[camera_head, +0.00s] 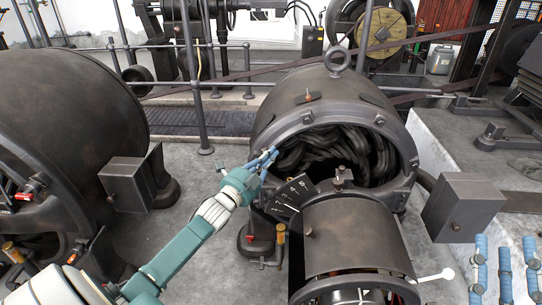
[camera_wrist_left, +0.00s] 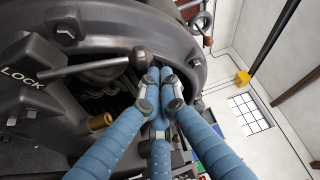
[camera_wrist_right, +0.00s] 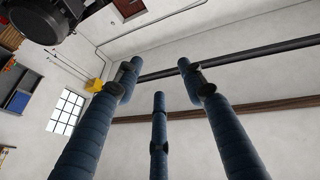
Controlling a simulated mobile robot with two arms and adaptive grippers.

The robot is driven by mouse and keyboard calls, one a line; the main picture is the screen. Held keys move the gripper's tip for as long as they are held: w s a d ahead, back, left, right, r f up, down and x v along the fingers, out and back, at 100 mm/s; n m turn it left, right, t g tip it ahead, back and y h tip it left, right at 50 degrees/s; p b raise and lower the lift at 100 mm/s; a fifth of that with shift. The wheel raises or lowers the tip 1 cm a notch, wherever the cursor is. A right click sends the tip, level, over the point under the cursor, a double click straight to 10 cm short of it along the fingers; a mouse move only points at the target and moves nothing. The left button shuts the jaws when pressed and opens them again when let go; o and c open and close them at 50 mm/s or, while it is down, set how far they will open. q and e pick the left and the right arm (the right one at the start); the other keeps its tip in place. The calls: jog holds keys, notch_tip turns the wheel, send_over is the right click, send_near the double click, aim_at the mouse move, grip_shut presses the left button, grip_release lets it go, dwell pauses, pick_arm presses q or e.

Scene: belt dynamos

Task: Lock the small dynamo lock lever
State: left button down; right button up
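The small dynamo (camera_head: 300,98) stands in the middle of the head view, with an open round front. In the left wrist view, a metal lever with a dark brown knob (camera_wrist_left: 141,59) crosses the dynamo's rim, near a block marked LOCK (camera_wrist_left: 24,78). My left gripper (camera_head: 268,161) is at the left edge of the dynamo's opening. Its fingertips (camera_wrist_left: 162,88) are drawn together just right of the knob. They look empty, and I cannot tell whether they touch the knob. My right gripper (camera_head: 505,250) is at the lower right, fingers spread and empty; its fingers (camera_wrist_right: 158,95) point up.
A larger dynamo (camera_head: 70,105) stands at the left. A dark cylinder (camera_head: 350,235) sits in front of the small dynamo's opening. A grey box (camera_head: 462,207) stands right of it, near my right gripper. Railings (camera_head: 200,85) run behind.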

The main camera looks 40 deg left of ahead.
pick_arm(q)
jog(key=shift+s+a, duration=0.15)
jog(key=shift+a, duration=0.1)
